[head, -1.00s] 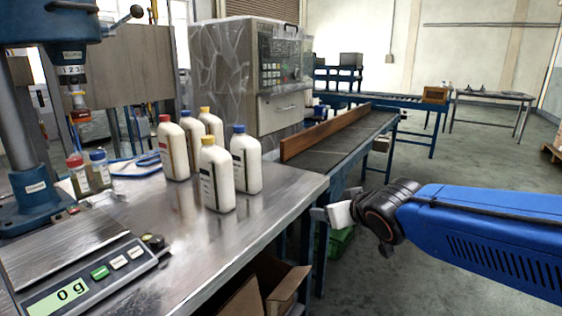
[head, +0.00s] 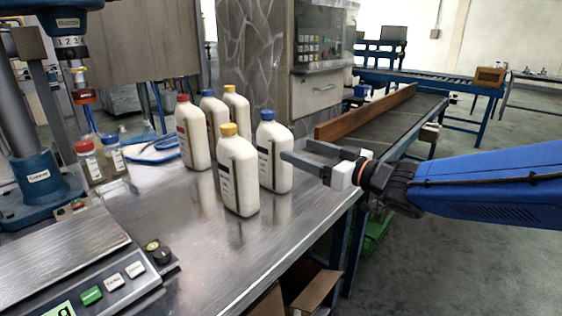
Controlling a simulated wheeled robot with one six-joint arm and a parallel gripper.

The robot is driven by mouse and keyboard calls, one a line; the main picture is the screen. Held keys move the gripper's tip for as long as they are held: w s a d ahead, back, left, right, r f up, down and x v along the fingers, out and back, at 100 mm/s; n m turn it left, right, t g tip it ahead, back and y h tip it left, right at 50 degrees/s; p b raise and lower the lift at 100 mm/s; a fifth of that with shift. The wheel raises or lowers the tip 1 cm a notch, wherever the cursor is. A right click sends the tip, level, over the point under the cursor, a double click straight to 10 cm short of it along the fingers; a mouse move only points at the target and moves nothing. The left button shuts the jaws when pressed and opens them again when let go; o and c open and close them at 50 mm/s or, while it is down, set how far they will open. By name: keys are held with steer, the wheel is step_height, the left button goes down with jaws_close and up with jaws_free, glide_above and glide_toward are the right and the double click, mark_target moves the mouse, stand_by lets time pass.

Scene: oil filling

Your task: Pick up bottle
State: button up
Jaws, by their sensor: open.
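Several white bottles stand upright in a group on the metal table. The front one has a yellow cap (head: 240,180). A blue-capped bottle (head: 275,160) stands just behind it to the right. A red-capped bottle (head: 192,140) stands at the left. Another blue-capped bottle (head: 212,112) and another yellow-capped bottle (head: 237,107) stand at the back. My gripper (head: 302,154) is open and empty, at the right of the group. Its fingers point left toward the front right blue-capped bottle, with the tips close to it. I cannot tell whether they touch it.
The metal table (head: 165,215) also holds a scale (head: 75,275) and a blue press stand (head: 40,185) at the left. Two small jars (head: 100,160) stand by the press. A conveyor with a wooden rail (head: 365,115) runs behind my gripper. An open carton (head: 310,290) is below the table edge.

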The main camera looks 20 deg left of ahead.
mark_target(264, 137)
steer(key=x, duration=0.9)
steer(key=shift+w+a, duration=0.15)
steer(key=shift+a, duration=0.1)
steer(key=shift+x, duration=2.65)
steer(key=shift+w+d+f, duration=0.1)
steer(key=shift+w, duration=0.1)
jaws_close()
